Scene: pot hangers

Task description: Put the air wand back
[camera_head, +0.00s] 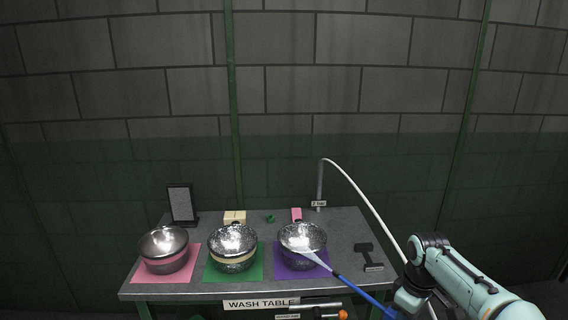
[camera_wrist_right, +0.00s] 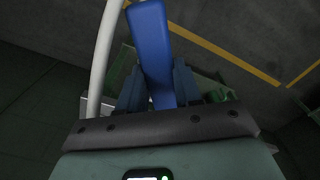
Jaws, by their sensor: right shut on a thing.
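The air wand (camera_head: 362,293) is a long blue tool running from my right gripper (camera_head: 398,305) towards the bowl on the purple mat (camera_head: 295,273). A pale cone spreads from its far end over that bowl's front right side. In the right wrist view the blue wand (camera_wrist_right: 151,45) lies between the fingers of my right gripper (camera_wrist_right: 158,92), which is shut on it. A white hose (camera_head: 365,200) arches from a short post (camera_head: 320,185) at the table's back down to my right gripper. The hose also shows in the right wrist view (camera_wrist_right: 101,60). My left gripper is out of view.
Three metal bowls stand on the wash table (camera_head: 195,289): left (camera_head: 164,248) on pink, middle (camera_head: 233,245) on green, right (camera_head: 302,237) on purple. A black fixture (camera_head: 367,258) sits at right. A dark upright panel (camera_head: 182,204), sponge (camera_head: 235,216) and pink block (camera_head: 296,214) stand behind.

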